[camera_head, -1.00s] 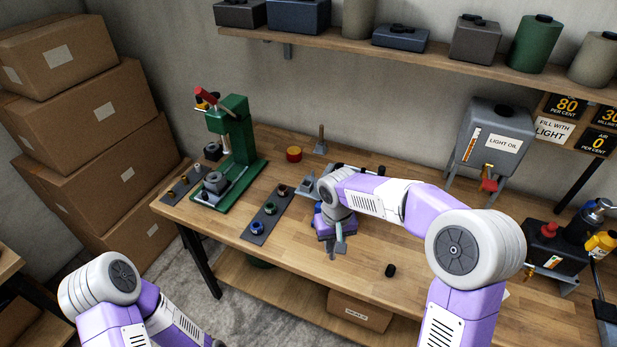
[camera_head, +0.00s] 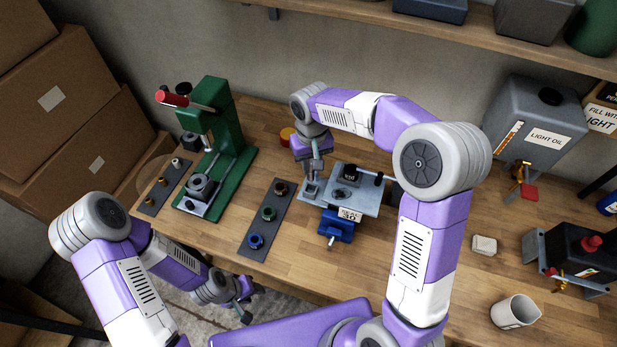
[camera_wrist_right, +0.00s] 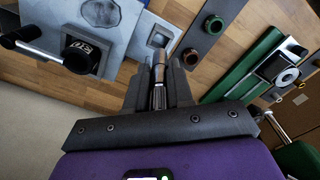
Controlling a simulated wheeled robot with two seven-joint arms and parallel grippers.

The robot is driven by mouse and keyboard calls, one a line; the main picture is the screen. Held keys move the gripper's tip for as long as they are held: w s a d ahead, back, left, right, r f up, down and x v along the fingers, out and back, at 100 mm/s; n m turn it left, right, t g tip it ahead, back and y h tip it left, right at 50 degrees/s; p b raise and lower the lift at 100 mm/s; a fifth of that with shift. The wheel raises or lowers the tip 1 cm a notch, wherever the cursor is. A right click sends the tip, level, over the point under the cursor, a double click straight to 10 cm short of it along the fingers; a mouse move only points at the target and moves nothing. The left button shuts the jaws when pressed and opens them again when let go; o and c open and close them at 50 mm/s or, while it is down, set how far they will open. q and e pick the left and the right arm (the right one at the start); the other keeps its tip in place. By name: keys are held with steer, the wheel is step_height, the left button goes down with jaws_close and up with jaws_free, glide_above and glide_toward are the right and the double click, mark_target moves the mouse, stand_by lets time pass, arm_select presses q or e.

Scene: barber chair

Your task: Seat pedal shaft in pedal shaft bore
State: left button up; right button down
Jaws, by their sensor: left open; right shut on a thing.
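My right gripper (camera_head: 315,172) points down over the left end of the grey plate fixture (camera_head: 368,200). In the right wrist view its fingers (camera_wrist_right: 159,85) are shut on a slim metal shaft (camera_wrist_right: 160,72) with a brownish end, taken to be the pedal shaft. That end points at a small grey square block with a dark opening (camera_wrist_right: 158,38), also visible in the head view (camera_head: 311,191). This may be the bore; whether the shaft has entered it I cannot tell. My left gripper (camera_head: 243,303) is open and empty, low in front of the table.
A dark strip with several coloured rings (camera_head: 256,230) lies left of the fixture. A green press (camera_head: 222,130) stands further left. A blue vise (camera_head: 336,226) is at the fixture's front. A mug (camera_head: 515,312) and a pale block (camera_head: 484,245) are at right.

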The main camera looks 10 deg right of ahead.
mark_target(311, 180)
step_height(311, 180, down, 8)
steer(key=shift+w+r, duration=0.15)
stand_by(0.3)
steer(key=c, duration=1)
jaws_free()
step_height(311, 180, up, 12)
steer(key=shift+r, duration=0.1)
